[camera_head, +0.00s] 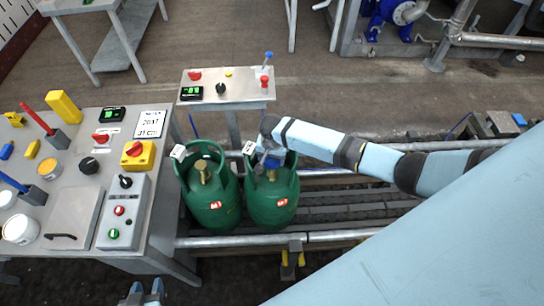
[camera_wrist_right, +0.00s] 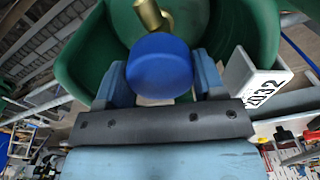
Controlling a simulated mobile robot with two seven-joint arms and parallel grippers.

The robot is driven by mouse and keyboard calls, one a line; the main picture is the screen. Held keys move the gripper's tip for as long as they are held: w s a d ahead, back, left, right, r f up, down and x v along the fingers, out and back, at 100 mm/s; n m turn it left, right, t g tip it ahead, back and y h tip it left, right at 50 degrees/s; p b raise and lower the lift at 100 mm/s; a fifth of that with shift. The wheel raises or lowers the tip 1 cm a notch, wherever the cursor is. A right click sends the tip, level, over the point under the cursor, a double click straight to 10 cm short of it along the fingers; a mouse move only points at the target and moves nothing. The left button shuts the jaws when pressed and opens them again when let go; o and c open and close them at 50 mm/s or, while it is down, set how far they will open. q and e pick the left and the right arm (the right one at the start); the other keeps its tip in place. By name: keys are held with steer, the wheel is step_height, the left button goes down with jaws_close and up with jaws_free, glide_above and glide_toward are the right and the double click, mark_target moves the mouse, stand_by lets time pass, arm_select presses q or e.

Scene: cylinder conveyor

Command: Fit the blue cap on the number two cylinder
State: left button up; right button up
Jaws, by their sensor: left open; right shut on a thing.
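Two green gas cylinders stand side by side on the conveyor, a left one (camera_head: 213,202) and a right one (camera_head: 273,205). Each has a collar and a white tag. My right gripper (camera_head: 270,157) is at the collar opening of the right cylinder. It is shut on the blue cap (camera_wrist_right: 160,68), which sits between its fingers in the wrist view. The brass valve (camera_wrist_right: 152,16) shows just beyond the cap; I cannot tell if they touch. The tag (camera_wrist_right: 262,88) nearby seems to read 2032. My left gripper (camera_head: 142,292) is open and empty at the bottom edge.
A grey workbench (camera_head: 75,205) at left carries tools, tubs, a control box (camera_head: 124,212) and a printed sign (camera_head: 150,124). A small panel stand (camera_head: 228,89) stands behind the cylinders. Conveyor rails (camera_head: 340,237) run right, with free room beside the right cylinder.

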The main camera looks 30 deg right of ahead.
steer(key=shift+f+b, duration=0.45)
steer(key=shift+f, duration=0.6)
steer(key=o, duration=1)
steer(key=shift+c, duration=0.2)
step_height(320, 180, up, 14)
